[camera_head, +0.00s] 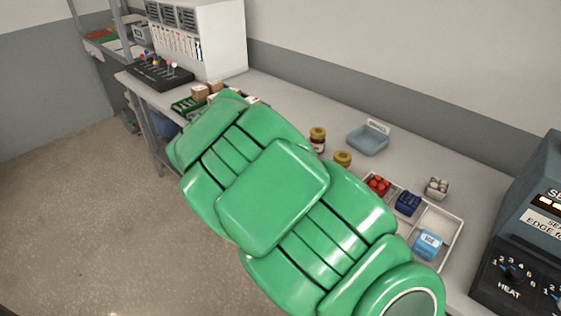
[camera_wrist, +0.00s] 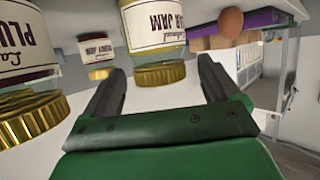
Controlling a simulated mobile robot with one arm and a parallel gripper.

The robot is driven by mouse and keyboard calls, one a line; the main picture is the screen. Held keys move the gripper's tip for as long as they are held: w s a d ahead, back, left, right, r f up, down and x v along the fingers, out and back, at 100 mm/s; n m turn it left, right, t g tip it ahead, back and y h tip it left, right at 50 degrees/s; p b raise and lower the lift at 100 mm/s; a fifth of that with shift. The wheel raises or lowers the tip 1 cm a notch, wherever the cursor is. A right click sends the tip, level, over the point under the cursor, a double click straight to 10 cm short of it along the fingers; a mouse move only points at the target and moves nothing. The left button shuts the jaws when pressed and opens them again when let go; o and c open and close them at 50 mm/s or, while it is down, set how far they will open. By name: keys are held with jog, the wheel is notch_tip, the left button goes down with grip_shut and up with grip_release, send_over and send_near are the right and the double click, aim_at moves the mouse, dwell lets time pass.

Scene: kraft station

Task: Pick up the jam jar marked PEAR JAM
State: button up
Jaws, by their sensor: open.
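In the wrist view, which looks upside down, a jar with a gold lid and a cream label (camera_wrist: 155,25) ending in "R JAM" stands between and beyond my fingers. The start of its word is cut off, and its contents look pale. My gripper (camera_wrist: 160,78) is open, one dark finger on each side of this jar. I cannot tell whether they touch it. A dark jar marked "PLU" (camera_wrist: 25,80) is close at the left. A smaller dark jam jar (camera_wrist: 97,50) stands farther back. In the head view, two gold-lidded jars (camera_head: 318,138) (camera_head: 343,159) show beyond my green arm, which hides my gripper.
A blue-grey tray (camera_head: 368,140) lies behind the jars. A divided tray (camera_head: 459,238) with red items, a dark blue item and a light blue box is at the right. A dark machine (camera_head: 520,225) stands at the far right. An egg-like brown object (camera_wrist: 231,22) shows in the wrist view.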

jog(key=shift+x, duration=2)
jog(key=shift+f, duration=0.1)
jog(key=c, duration=1.3)
jog(key=shift+c, duration=0.2)
